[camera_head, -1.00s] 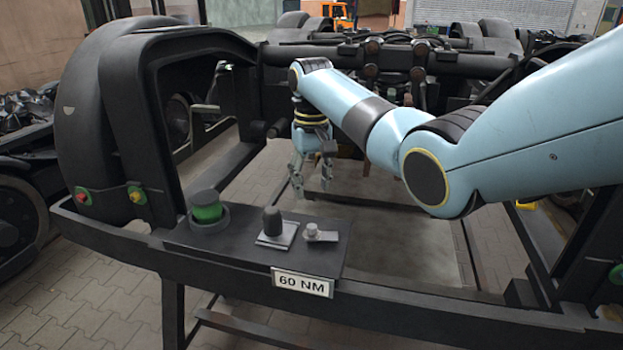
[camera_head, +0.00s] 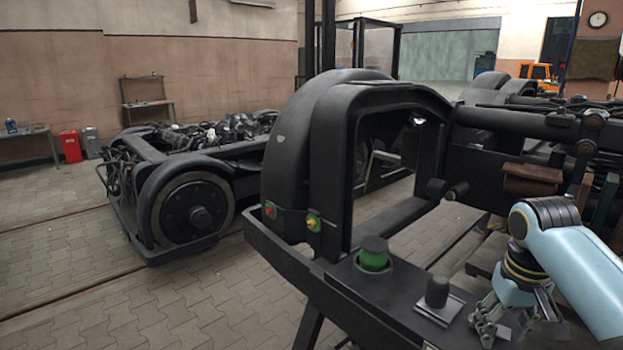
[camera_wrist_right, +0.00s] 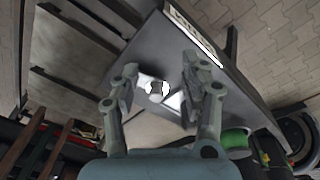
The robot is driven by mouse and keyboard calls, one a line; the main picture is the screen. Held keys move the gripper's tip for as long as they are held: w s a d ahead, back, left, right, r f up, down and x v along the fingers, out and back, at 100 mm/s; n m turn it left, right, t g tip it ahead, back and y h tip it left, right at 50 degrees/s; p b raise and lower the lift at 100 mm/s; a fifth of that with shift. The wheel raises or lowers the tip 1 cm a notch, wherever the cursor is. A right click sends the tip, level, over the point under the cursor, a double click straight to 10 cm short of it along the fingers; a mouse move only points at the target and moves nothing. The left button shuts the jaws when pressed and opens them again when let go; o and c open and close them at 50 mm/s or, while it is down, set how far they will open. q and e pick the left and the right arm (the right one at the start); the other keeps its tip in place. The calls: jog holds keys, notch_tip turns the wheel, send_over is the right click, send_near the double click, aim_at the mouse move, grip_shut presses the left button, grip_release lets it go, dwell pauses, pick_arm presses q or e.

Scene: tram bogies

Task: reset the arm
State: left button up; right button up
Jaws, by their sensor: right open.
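My right arm (camera_head: 577,265) comes in at the right edge of the head view, bent downward. Its gripper (camera_head: 500,325) is low at the right, over the right part of the black panel (camera_head: 385,290). In the right wrist view the gripper (camera_wrist_right: 160,78) has its two fingers apart with nothing held. A small grey bolt head (camera_wrist_right: 156,89) on a light plate shows beyond and between the fingers; I cannot tell the gap to it. My left gripper is not in view.
The panel carries a green-and-black knob (camera_head: 374,254) and a black knob (camera_head: 437,292) on a plate. The bogie's dark arched frame (camera_head: 330,150) rises behind. Another bogie (camera_head: 195,205) stands left on open paving. A red bin (camera_head: 70,147) is by the wall.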

jog(key=s+a+r+n+t, duration=0.1)
jog(key=s+a+r, duration=0.2)
jog(key=s, duration=1)
jog(key=s+a+r+n+t, duration=0.1)
jog(key=s+a+r, duration=0.15)
jog(key=s, duration=1.05)
jog(key=s+d+f+g+b, duration=0.2)
jog(key=f+b, duration=0.6)
jog(key=f, duration=2.9)
jog(key=s+f+b, duration=0.5)
jog(key=s+f, duration=1.3)
jog(key=f, duration=0.1)
jog(key=shift+s+d, duration=0.35)
jog(key=shift+d, duration=0.1)
